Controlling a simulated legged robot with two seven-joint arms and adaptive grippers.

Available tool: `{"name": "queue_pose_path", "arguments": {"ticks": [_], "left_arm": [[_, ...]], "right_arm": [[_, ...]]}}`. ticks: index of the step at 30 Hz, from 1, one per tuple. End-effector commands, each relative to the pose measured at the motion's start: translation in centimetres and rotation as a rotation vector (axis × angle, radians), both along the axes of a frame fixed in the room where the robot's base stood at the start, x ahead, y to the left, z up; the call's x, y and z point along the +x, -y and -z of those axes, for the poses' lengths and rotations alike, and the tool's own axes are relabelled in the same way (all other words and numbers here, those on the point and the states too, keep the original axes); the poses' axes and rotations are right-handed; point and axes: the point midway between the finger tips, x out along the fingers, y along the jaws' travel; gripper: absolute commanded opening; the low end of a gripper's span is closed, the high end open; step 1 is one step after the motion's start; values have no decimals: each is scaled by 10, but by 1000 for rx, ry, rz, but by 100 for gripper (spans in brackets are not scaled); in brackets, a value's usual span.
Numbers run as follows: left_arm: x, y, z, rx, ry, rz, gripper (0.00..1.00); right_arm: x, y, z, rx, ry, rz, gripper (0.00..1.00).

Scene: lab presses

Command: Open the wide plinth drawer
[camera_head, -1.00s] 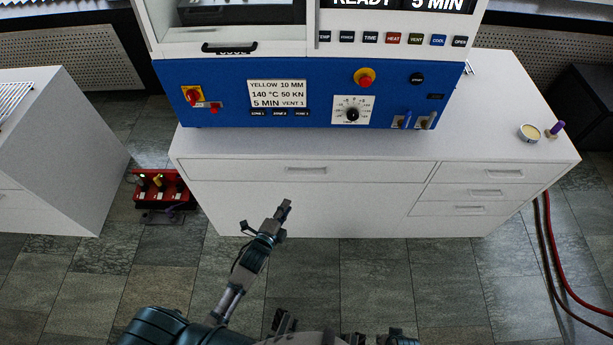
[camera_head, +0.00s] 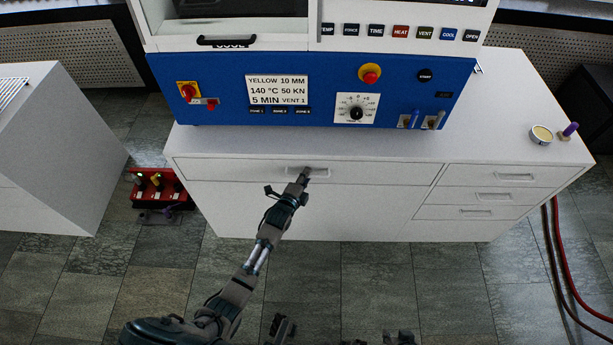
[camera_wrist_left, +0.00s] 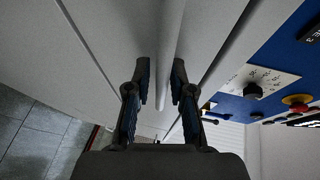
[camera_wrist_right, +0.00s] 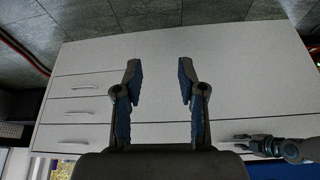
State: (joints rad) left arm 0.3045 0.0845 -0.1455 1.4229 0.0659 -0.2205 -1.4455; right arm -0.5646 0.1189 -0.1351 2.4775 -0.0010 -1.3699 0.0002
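The wide plinth drawer (camera_head: 230,170) is the long white front on the upper left of the cabinet. It looks shut, flush with the cabinet. My left gripper (camera_head: 305,174) is at the handle's left part. In the left wrist view my left gripper (camera_wrist_left: 162,82) has its fingers partly apart, one on each side of the pale handle bar (camera_wrist_left: 170,40). A small gap seems to show, so I see no firm grip. My right gripper (camera_wrist_right: 158,78) is open and empty, in front of the cabinet.
A blue-panelled press (camera_head: 215,105) stands on the cabinet. Small drawers (camera_head: 495,196) are at right. A tin (camera_head: 541,134) and a purple-topped item (camera_head: 569,130) lie on the top. A red floor box (camera_head: 157,187) and red hose (camera_head: 562,255) flank the cabinet. The floor in front is clear.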

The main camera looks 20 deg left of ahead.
Motion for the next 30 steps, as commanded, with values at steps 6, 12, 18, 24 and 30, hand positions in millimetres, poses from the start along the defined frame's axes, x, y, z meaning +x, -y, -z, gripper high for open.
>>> {"name": "queue_pose_path", "arguments": {"ticks": [6,12,18,24,30], "left_arm": [[1,0,0,0,1,0,22],[1,0,0,-1,0,0,0],[1,0,1,-1,-2,0,0],[-4,1,0,-2,-3,0,0],[-19,6,-1,-1,-5,0,0]], "right_arm": [[2,-1,0,2,8,0,40],[3,-1,0,1,7,0,40],[3,0,0,1,7,0,40],[-7,2,0,-8,-40,3,40],[-45,14,0,-46,-211,13,40]]}}
